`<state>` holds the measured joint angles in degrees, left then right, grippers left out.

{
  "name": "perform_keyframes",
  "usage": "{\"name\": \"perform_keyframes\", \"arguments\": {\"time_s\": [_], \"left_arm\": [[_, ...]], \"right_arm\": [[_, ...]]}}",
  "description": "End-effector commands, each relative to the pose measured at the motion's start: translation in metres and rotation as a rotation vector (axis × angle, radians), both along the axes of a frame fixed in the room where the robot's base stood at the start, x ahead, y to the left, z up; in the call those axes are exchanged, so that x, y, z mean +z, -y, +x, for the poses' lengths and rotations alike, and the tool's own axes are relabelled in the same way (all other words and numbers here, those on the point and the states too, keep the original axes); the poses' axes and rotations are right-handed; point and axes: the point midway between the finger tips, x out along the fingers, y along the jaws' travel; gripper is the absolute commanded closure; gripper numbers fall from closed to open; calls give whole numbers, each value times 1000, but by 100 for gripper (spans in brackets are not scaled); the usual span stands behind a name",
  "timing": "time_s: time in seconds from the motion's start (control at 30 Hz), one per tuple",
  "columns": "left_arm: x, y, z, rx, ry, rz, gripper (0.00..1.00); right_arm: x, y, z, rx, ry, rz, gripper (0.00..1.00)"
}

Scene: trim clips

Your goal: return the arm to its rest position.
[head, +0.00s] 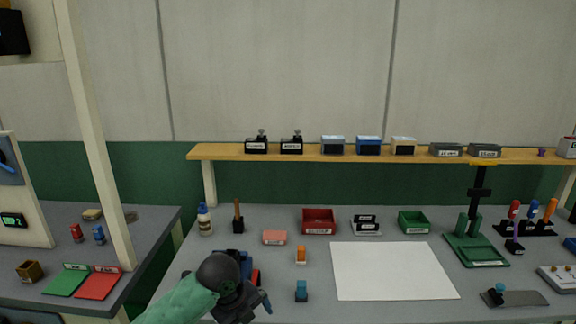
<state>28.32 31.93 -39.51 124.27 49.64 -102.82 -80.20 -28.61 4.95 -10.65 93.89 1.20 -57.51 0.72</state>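My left arm (180,306) comes in from the bottom left in a green sleeve with a dark wrist joint. My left gripper (256,296) is low over the near left part of the grey worktable (360,312). Its fingers are partly hidden by the wrist, and I cannot tell whether they are open or shut. A dark thing with blue and red parts (256,275) shows just behind the wrist, mostly covered. A small orange piece (301,255) and a small blue piece (301,292) stand to the right of the gripper, apart from it. My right gripper is out of view.
A white sheet (392,270) covers the table's middle. Behind it are a red bin (319,229), a black-and-white holder (366,226) and a green bin (413,229). A green stand (478,252) is at right. A wooden shelf (390,156) carries several boxes. A white post (97,140) rises at left.

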Motion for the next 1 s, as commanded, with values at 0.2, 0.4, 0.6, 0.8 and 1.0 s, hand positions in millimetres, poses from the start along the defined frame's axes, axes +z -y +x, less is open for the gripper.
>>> {"name": "perform_keyframes", "arguments": {"time_s": [0.2, 0.4, 0.6, 0.8, 1.0], "left_arm": [[-29, 12, -28, 245, -32, -94, 0], [-51, 15, -53, 490, -69, -174, 0], [-72, 10, -78, 749, -111, -246, 0], [-93, -3, -107, 1021, -157, -303, 0], [-114, -22, -138, 1303, -197, -344, 0]], "right_arm": [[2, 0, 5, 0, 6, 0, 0], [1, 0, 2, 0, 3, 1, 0], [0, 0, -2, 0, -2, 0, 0], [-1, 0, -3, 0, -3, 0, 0], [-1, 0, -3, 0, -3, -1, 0]]}}
